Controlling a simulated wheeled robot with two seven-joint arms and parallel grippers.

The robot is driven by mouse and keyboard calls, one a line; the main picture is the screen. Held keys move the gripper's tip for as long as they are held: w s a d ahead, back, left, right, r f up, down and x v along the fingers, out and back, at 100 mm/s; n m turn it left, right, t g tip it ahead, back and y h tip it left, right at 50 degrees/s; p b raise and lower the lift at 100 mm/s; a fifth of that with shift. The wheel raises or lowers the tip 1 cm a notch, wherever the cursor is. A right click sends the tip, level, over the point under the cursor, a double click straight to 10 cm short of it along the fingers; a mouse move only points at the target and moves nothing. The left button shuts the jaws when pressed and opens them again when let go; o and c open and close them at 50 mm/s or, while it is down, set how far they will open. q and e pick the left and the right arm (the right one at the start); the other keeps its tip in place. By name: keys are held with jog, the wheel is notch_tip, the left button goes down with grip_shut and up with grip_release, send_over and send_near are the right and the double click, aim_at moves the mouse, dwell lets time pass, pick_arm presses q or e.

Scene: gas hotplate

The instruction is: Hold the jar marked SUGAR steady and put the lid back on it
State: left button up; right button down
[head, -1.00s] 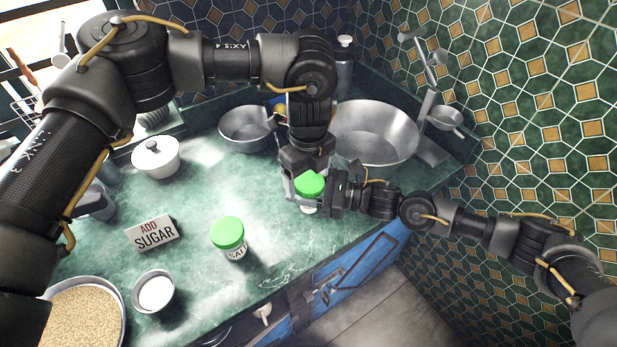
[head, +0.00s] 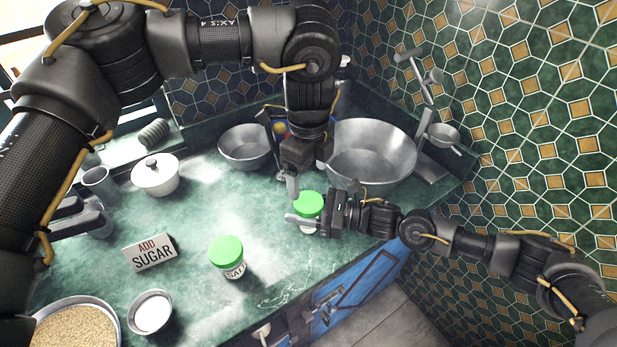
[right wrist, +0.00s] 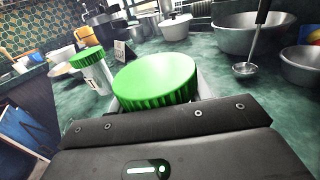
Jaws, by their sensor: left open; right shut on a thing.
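A jar with a green lid (head: 308,204) stands on the counter near its front edge. Its lettering cannot be read. The lid looks level on top and also fills the middle of the right wrist view (right wrist: 155,80). My right gripper (head: 309,219) is shut on this jar's body from the right, below the lid. My left gripper (head: 305,182) is open and empty, pointing down just above and behind the lid. A second green-lidded jar, marked SALT (head: 229,257), stands to the left and shows in the right wrist view (right wrist: 92,70).
A sign reading ADD SUGAR (head: 150,252) stands at left. A small bowl of white grains (head: 152,313) and a larger pan of tan grains (head: 78,326) are at front left. A white lidded pot (head: 155,175) and metal bowls (head: 246,147) stand behind. The counter's middle is clear.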

aim_at(309, 201)
pick_arm(q)
jog(key=shift+f, duration=4.05)
jog(key=shift+c, duration=0.2)
jog(key=c, duration=1)
jog(key=m, duration=0.3)
jog(key=o, duration=1.1)
jog(key=shift+c, duration=0.2)
jog(key=shift+w+r, duration=0.1)
